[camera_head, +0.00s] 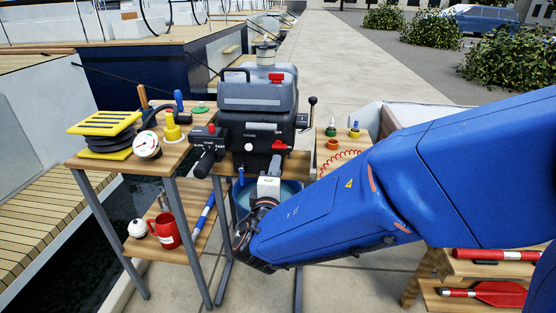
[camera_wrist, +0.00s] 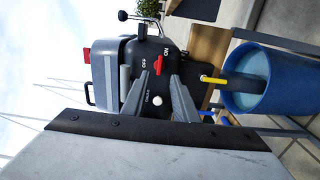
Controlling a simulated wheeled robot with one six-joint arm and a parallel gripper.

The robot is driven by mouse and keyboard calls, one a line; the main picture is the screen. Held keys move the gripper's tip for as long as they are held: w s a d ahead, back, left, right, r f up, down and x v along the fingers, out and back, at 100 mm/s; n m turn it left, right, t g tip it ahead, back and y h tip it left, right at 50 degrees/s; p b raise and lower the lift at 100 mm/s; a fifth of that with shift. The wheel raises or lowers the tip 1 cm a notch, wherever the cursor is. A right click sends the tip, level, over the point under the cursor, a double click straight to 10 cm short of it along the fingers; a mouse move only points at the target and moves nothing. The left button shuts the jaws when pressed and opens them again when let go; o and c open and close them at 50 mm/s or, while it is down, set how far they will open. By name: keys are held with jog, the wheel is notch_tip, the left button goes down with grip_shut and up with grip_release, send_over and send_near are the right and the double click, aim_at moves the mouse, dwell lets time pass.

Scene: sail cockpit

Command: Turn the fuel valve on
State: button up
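The fuel valve's red lever (camera_wrist: 158,65) is on the front of the dark outboard motor (camera_head: 258,100), and it also shows in the camera_head view (camera_head: 279,146). The lever lies roughly level across the motor's face. An OFF label is above it, and an ON label is off its right side as the motor stands upright. My gripper (camera_wrist: 159,75) is open, with one dark finger on each side of the lever's line in the camera_wrist view. In the camera_head view, my gripper (camera_head: 275,163) is just below the lever. I cannot tell whether the fingers touch it.
A black tiller handle (camera_head: 207,150) juts out left of the valve. A shift lever (camera_head: 312,104) stands at the motor's right. A blue bucket (camera_wrist: 245,82) is below the motor. A cluttered wooden side table (camera_head: 170,160) is at left.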

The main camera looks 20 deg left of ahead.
jog(key=v, duration=0.7)
jog(key=shift+f, duration=0.1)
